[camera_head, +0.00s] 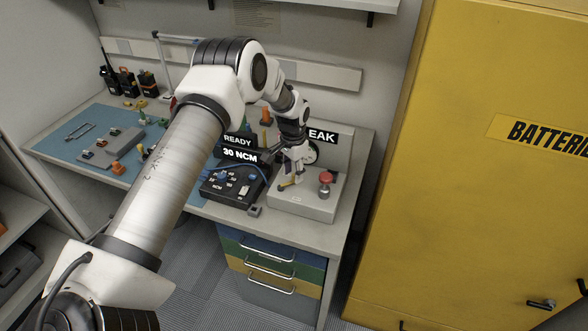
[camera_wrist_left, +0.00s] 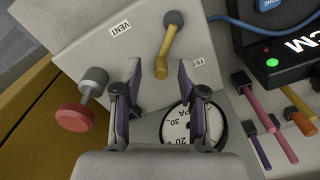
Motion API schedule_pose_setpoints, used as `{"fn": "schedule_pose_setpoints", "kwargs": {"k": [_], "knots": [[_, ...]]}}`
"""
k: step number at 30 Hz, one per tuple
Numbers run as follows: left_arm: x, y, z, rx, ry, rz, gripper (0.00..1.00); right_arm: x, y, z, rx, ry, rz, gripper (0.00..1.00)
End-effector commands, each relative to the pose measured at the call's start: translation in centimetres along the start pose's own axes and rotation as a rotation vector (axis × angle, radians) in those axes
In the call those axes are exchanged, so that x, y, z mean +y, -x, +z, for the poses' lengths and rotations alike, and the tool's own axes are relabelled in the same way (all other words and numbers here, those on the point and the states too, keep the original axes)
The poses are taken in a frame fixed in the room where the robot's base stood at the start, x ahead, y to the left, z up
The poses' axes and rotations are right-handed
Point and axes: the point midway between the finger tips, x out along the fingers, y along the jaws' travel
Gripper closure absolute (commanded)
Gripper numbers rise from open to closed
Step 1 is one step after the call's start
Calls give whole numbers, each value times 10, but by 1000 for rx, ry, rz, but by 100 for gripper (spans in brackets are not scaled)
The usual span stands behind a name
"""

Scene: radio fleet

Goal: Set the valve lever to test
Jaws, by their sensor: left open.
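The yellow valve lever (camera_wrist_left: 168,48) runs from its dark pivot on the grey valve box (camera_head: 300,206) toward my left gripper (camera_wrist_left: 159,72) in the left wrist view. Its free end lies between the two open fingertips, apart from both as far as I can see. A VENT label (camera_wrist_left: 120,27) is left of the lever, and a partly hidden label reading "TE" (camera_wrist_left: 198,63) is to the right of its end. In the head view my left gripper (camera_head: 297,168) is above the box, by the lever (camera_head: 288,184). My right gripper is not in view.
A red knob (camera_head: 325,177) stands on the box, right of the lever. A round gauge (camera_wrist_left: 186,128) is partly behind my fingers. A black READY, 30 NCM unit (camera_head: 225,188) with a blue cable is beside the box. A yellow cabinet (camera_head: 460,200) stands right of the bench.

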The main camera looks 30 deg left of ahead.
Motion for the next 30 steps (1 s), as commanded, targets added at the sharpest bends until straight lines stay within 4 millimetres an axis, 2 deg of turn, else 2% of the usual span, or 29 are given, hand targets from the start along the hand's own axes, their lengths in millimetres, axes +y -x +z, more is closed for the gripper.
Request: {"fn": "schedule_pose_setpoints", "kwargs": {"k": [3, 9, 10, 13, 14, 23, 30], "knots": [[0, -9, 0, 0, 0, 0, 59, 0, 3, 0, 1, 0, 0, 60], [0, -11, 0, 1, 0, 0, 59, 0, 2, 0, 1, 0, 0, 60], [0, -11, 0, 1, 0, 0, 62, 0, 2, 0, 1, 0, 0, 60], [0, -11, 0, 1, 0, 0, 98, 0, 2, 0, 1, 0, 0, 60], [0, -11, 0, 1, 0, 0, 100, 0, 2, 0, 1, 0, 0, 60], [0, -12, 0, 1, 7, 0, 100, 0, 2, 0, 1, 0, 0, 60], [-3, -13, -1, 1, 81, 0, 100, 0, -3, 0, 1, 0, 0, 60]]}}
